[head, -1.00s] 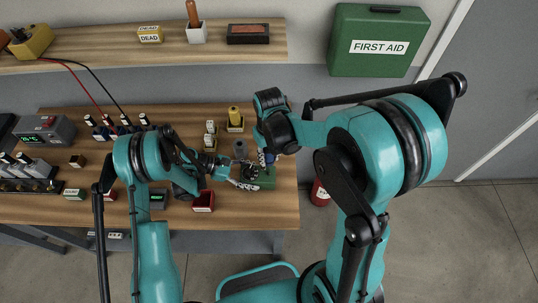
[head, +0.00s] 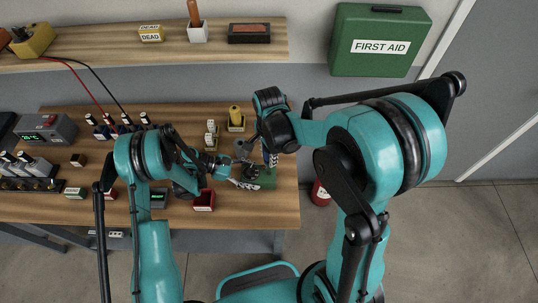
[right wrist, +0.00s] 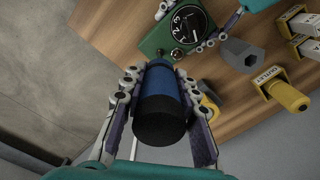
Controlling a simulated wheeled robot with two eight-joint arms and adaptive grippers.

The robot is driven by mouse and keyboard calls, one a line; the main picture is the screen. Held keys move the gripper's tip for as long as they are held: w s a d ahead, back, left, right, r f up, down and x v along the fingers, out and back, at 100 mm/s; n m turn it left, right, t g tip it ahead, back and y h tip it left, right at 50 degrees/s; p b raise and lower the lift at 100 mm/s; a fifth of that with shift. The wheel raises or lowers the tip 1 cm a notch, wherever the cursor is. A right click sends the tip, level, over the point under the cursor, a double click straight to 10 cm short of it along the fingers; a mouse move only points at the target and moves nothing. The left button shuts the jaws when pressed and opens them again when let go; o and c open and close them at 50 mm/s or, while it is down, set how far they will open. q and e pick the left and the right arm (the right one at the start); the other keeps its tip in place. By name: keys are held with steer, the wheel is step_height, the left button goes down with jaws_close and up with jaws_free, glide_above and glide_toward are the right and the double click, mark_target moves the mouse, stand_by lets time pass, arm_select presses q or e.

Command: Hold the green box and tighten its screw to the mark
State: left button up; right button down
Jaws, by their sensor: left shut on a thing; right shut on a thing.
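The green box (head: 268,183) sits at the right end of the workbench; the right wrist view also shows it (right wrist: 157,40). It carries a black round dial (right wrist: 187,24) and a small metal screw (right wrist: 177,53). My left gripper (head: 250,174) is shut on the box; part of its fingers shows beside the box in the right wrist view. My right gripper (head: 269,158) is shut on the handle of a blue and black screwdriver (right wrist: 158,105).
A grey hexagonal piece (right wrist: 243,56) stands close to the box. Yellow-topped (head: 235,114) and white (head: 211,131) parts stand behind. A red bin (head: 204,201) is left of the box, near the front edge. Open floor (head: 470,230) lies right of the bench.

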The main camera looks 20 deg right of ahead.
steer(key=m, duration=1.4)
steer(key=shift+w, duration=0.1)
steer(key=shift+n, duration=0.6)
steer(key=shift+r, duration=1.1)
steer(key=shift+r, duration=2.5)
